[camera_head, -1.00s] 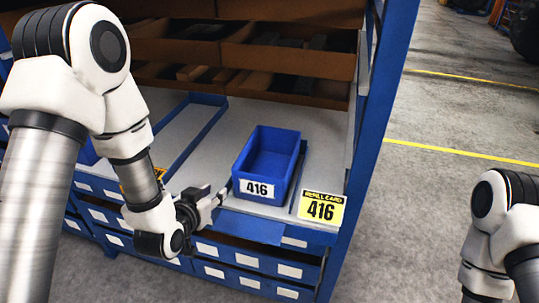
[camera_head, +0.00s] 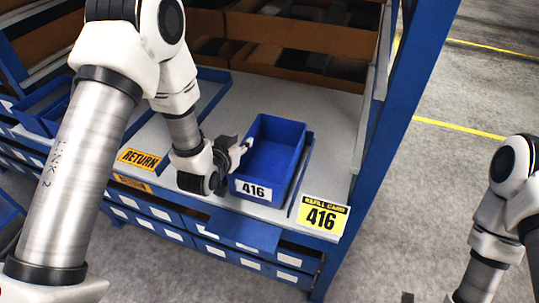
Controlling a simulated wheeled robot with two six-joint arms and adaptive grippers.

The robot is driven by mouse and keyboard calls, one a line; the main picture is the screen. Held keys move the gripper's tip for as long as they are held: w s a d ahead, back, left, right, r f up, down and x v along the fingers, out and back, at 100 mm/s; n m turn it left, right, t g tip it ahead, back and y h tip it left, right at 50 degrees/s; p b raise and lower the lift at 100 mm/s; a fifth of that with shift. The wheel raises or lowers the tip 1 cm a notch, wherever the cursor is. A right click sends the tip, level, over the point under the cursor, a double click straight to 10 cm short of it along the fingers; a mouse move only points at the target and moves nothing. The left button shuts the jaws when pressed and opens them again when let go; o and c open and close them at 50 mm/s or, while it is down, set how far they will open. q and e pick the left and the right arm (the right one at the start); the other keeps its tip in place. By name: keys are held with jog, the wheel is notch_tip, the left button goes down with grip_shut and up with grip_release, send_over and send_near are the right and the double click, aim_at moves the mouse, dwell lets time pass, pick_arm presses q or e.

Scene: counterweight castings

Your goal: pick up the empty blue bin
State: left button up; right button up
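The blue bin (camera_head: 271,157) stands upright on the grey shelf, with a white 416 label (camera_head: 253,189) on its front. It is empty inside as far as I see. My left gripper (camera_head: 242,149) is at the bin's left wall, with its fingertips at or very near the upper rim. I cannot tell whether the fingers are closed on the wall. My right arm shows at the lower right, but its gripper is out of view.
A yellow refill card (camera_head: 322,215) marked 416 is on the shelf's front edge, right of the bin. A blue rack post (camera_head: 398,125) rises at the right. An orange RETURN label (camera_head: 139,160) is at the left. Brown boxes (camera_head: 300,65) fill the back.

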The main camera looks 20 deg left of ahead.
pick_arm(q)
jog(key=shift+x, duration=1.1)
jog(key=shift+s, duration=0.2)
grip_shut()
jog(key=shift+r, duration=0.1)
